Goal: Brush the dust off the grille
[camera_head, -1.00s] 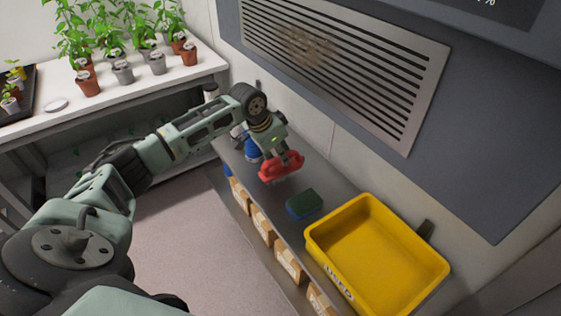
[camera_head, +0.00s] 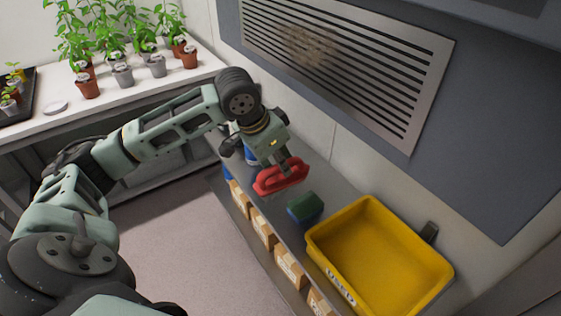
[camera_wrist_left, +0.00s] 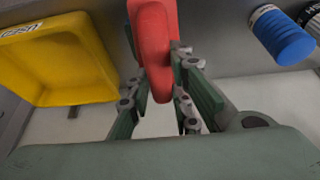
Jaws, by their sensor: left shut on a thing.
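The grille (camera_head: 380,75) is a slatted metal panel on the dark grey wall unit. A brown dust patch (camera_head: 312,47) lies on its upper left part. My left gripper (camera_head: 282,166) is shut on a red brush (camera_head: 281,178) and holds it above the shelf, below the grille and apart from it. In the left wrist view the red brush (camera_wrist_left: 154,45) sits between the fingers. Its bristles are hard to make out. My right gripper is not in view.
A yellow bin (camera_head: 375,260) labelled USED and a green and blue sponge (camera_head: 305,207) rest on the shelf (camera_head: 262,200). Blue-capped containers (camera_wrist_left: 283,35) stand there too. Cardboard boxes (camera_head: 290,268) sit below. Potted plants (camera_head: 122,72) crowd the bench at upper left.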

